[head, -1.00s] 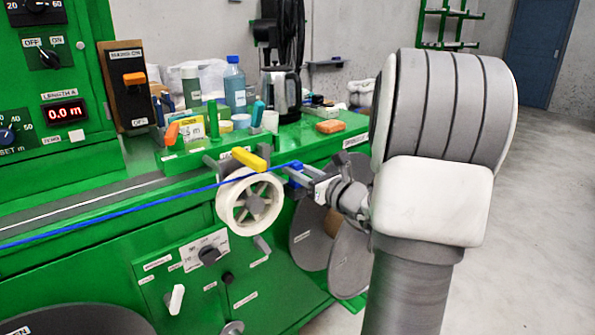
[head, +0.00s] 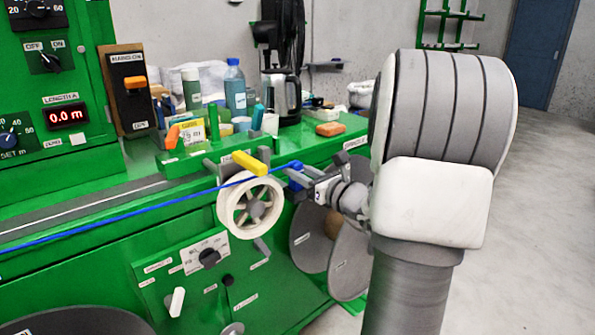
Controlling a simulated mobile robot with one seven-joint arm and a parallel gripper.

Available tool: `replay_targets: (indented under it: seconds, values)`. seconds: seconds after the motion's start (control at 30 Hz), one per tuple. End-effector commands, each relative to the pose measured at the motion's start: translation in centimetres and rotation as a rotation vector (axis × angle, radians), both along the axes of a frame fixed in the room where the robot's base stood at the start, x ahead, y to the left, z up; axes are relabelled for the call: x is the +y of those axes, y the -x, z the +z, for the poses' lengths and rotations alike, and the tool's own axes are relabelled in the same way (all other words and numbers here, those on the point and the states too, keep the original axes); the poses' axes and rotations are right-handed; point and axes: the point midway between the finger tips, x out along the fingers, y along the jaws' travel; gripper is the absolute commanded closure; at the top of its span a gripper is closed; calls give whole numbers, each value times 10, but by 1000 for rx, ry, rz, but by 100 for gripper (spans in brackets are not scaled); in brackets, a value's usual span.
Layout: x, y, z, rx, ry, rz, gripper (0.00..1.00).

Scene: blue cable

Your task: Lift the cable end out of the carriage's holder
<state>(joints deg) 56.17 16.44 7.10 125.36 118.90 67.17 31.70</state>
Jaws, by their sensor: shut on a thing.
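The blue cable (head: 120,213) runs from the left edge, rising to the right in a nearly straight line past the yellow lever (head: 250,162) and above the white spoked wheel (head: 250,208). My gripper (head: 293,176) is to the right of the wheel, at the cable's right end. It is shut on the cable end, where a small blue piece (head: 296,167) shows at the fingers. Grey bracket parts stand close behind the fingers. I cannot tell which part is the carriage's holder or whether the cable end is clear of it.
The green bench (head: 345,135) behind holds a kettle (head: 282,92), a blue bottle (head: 235,87), an orange block (head: 330,129) and small items. Grey discs (head: 347,262) stand below my gripper. A control panel (head: 205,257) is at the lower front. The floor at right is open.

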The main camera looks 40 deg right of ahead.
Motion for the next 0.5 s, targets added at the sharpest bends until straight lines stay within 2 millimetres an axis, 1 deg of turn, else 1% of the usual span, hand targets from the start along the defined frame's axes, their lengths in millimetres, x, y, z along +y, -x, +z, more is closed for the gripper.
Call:
replay_targets:
  seconds: [0.5]
  values:
    - [0, 0, 20, 0, 0, 0, 100]
